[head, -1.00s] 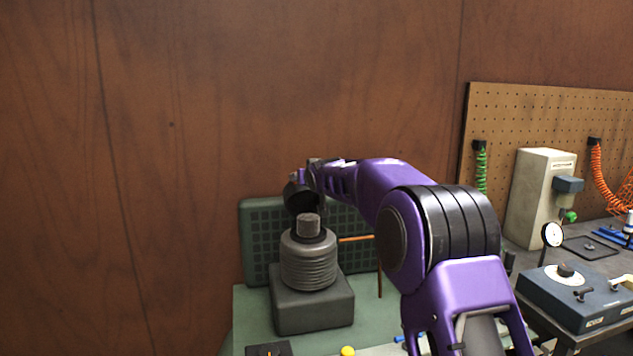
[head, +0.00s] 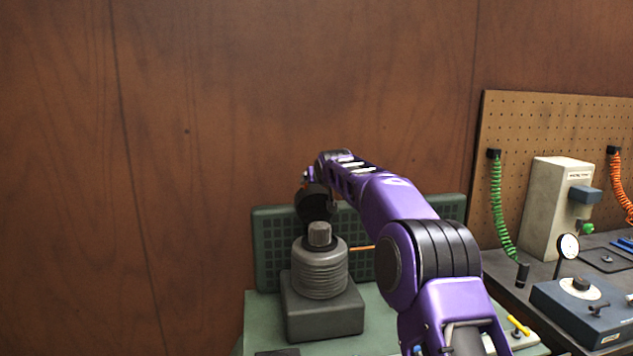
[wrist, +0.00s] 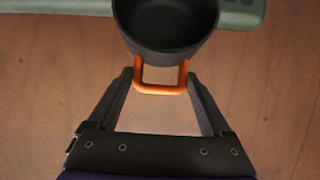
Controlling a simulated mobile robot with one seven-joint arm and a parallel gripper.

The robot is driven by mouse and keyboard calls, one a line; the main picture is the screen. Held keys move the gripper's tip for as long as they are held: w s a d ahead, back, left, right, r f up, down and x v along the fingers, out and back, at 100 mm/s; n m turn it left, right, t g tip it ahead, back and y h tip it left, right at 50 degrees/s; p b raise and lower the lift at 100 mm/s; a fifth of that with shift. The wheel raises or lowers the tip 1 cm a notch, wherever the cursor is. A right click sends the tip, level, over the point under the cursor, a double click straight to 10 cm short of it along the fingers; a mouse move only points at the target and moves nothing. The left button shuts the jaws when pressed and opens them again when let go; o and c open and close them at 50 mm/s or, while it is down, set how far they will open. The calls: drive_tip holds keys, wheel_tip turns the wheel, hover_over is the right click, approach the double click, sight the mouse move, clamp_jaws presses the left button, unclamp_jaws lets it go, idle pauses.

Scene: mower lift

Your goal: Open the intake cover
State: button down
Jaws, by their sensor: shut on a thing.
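The dark round part that I take for the intake cover (wrist: 165,30) is at the top of the wrist view, with an orange U-shaped handle (wrist: 160,91) on its near side. My gripper (wrist: 161,72) is shut on this handle, one finger at each side of it. In the head view the dark round part (head: 313,203) is just above and behind the grey ribbed cylinder. My gripper is mostly hidden there behind my purple arm. I cannot tell how far the cover is open.
A grey ribbed cylinder (head: 320,275) on a dark block (head: 325,315) stands close below the cover. A green gridded panel (head: 273,262) is behind, and a thin orange rod (head: 362,248) lies right of the cylinder. A bench with a blue-grey box (head: 585,312) is at right.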

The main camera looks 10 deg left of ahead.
drive_tip(key=shift+w+d+r, duration=0.1)
drive_tip(key=shift+d+r, duration=0.2)
drive_tip(key=shift+r, duration=0.4)
drive_tip(key=shift+c, duration=0.3)
unclamp_jaws()
drive_tip(key=shift+d, duration=0.1)
drive_tip(key=shift+f, duration=0.2)
drive_tip(key=shift+a+f, duration=0.2)
drive_tip(key=b+v, duration=0.4)
drive_tip(key=v, duration=1.3)
drive_tip(key=shift+s, duration=0.3)
drive_tip(key=shift+r, duration=0.15)
